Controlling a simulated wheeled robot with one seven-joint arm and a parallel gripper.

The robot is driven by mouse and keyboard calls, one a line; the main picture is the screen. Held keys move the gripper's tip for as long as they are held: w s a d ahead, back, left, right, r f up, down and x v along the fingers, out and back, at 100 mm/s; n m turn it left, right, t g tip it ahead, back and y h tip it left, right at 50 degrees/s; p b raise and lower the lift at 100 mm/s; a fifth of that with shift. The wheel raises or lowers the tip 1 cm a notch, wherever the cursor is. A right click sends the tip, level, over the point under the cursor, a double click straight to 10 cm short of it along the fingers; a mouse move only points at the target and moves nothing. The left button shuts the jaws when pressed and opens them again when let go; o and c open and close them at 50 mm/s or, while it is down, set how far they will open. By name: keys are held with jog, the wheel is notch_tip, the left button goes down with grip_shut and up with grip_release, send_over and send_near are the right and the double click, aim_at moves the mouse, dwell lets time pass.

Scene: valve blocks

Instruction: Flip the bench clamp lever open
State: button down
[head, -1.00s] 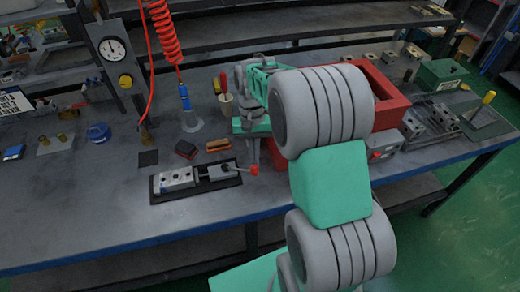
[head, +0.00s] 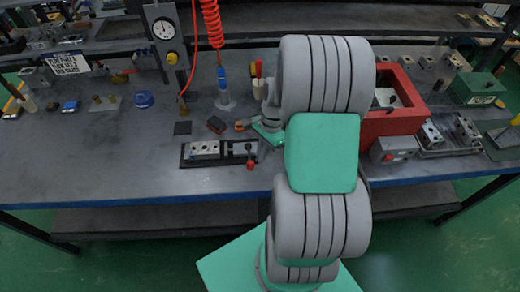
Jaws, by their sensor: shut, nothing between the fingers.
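The bench clamp (head: 203,150) lies on the bench, with metal blocks on a black base plate. Its lever (head: 250,156) is at the right end of the clamp. The lever points toward me and its red knob (head: 250,166) hangs over the front edge of the base. My gripper (head: 267,132) shows only in part, as green and grey pieces behind and right of the clamp. It is shut and empty, apart from the lever in the picture. My arm hides the rest of it, and the fingertips are not clear.
A red box (head: 395,122) and a grey box with a red button (head: 395,150) stand right of my arm. A dark block (head: 216,124) and an orange-topped block lie behind the clamp. A gauge stand (head: 165,45) rises at the back. The bench left of the clamp is mostly clear.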

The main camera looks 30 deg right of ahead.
jog(key=shift+a, duration=0.65)
jog(key=shift+a, duration=0.1)
jog(key=d+r, duration=0.6)
jog(key=r, duration=0.3)
jog(key=shift+s+d+r+b, duration=0.35)
jog(key=shift+s+r+b, duration=0.05)
jog(key=shift+s+b, duration=0.05)
